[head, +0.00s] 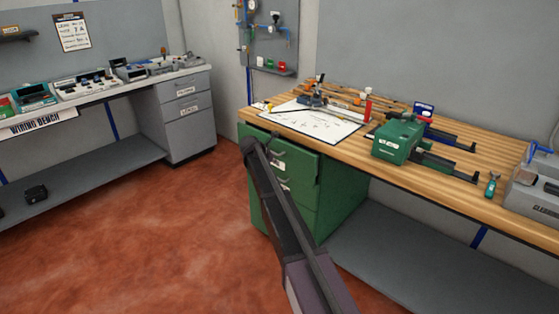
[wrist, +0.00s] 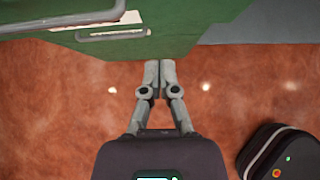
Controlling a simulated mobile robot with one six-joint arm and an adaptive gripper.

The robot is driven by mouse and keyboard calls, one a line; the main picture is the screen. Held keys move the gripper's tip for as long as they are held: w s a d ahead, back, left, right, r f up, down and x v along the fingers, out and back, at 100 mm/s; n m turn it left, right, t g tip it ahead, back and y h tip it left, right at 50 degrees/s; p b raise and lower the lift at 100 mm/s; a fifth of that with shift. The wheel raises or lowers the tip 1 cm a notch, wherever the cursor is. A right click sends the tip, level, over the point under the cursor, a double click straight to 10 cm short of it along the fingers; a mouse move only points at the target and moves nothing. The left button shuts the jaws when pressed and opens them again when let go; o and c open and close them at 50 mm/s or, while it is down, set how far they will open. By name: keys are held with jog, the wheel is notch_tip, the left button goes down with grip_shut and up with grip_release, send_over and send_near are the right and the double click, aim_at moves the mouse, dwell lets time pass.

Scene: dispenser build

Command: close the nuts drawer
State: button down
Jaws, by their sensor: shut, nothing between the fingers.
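A green drawer cabinet (head: 340,185) stands under the left end of the wooden bench. Its top drawer (head: 300,160) appears to stand out from the cabinet body, with a pale label too small to read, so I cannot tell whether it is the nuts drawer. My arm crosses in front and hides part of the cabinet's front. In the wrist view, a green drawer front (wrist: 160,42) with a grey handle and a pale label fills the top left. My gripper (wrist: 160,64) is shut and empty, its fingertips close to the green edge; contact is unclear.
The wooden bench (head: 450,180) carries a paper sheet (head: 312,122), a green vise-like tool (head: 398,140) and several other tools. A grey shelf (head: 400,255) lies under it. A wiring bench with grey drawers (head: 185,105) stands at left. The red floor (head: 150,235) is clear between.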

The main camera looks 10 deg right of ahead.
jog(key=shift+p+v, duration=1.3)
jog(key=shift+v, duration=1)
jog(key=shift+a+f+b, duration=0.1)
jog(key=shift+f+b, duration=0.1)
jog(key=shift+b, duration=0.1)
